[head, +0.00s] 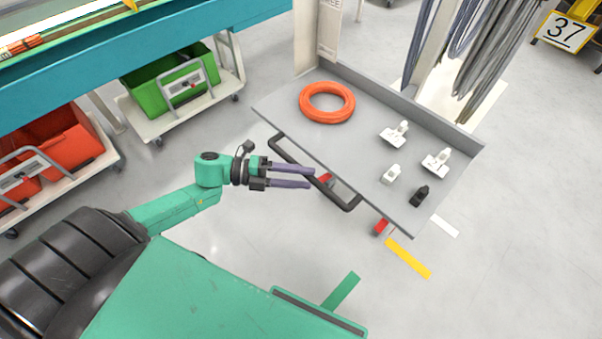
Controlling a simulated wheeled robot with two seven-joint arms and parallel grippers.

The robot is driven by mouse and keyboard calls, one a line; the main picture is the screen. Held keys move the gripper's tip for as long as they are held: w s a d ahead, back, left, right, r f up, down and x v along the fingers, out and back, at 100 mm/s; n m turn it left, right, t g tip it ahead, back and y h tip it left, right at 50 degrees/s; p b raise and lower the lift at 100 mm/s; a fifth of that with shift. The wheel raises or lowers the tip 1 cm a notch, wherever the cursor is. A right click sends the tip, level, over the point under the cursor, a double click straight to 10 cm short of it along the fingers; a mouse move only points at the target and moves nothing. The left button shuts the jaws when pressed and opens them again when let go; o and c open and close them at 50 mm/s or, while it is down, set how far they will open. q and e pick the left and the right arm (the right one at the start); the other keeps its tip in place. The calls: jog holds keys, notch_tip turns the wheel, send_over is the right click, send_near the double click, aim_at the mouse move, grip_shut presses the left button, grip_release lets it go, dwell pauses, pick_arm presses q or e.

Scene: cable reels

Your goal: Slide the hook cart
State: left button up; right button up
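The hook cart has a grey tray (345,140) with a raised back edge, uprights and a black handle (345,203) along its near left side. An orange cable ring (327,102) lies on the tray. Grey cable loops (500,45) hang from the cart's upper part, which is cut off by the top of the view. My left gripper (313,178) is at the handle, its two purple fingers apart and crossing over the bar in this view. I cannot tell whether the fingers touch the handle. My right gripper is not in view.
White fittings (437,163) and a small black part (419,196) stand on the tray. Carts with a green bin (160,90) and a red bin (62,140) stand left, beneath a teal bench (150,50). Yellow floor tape (408,258) lies near the cart; floor at lower right is clear.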

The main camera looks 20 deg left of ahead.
pick_arm(q)
jog(key=shift+w+r, duration=0.1)
jog(key=shift+w, duration=0.05)
jog(key=shift+r, duration=0.1)
jog(key=v, duration=1.4)
jog(key=shift+a, duration=0.3)
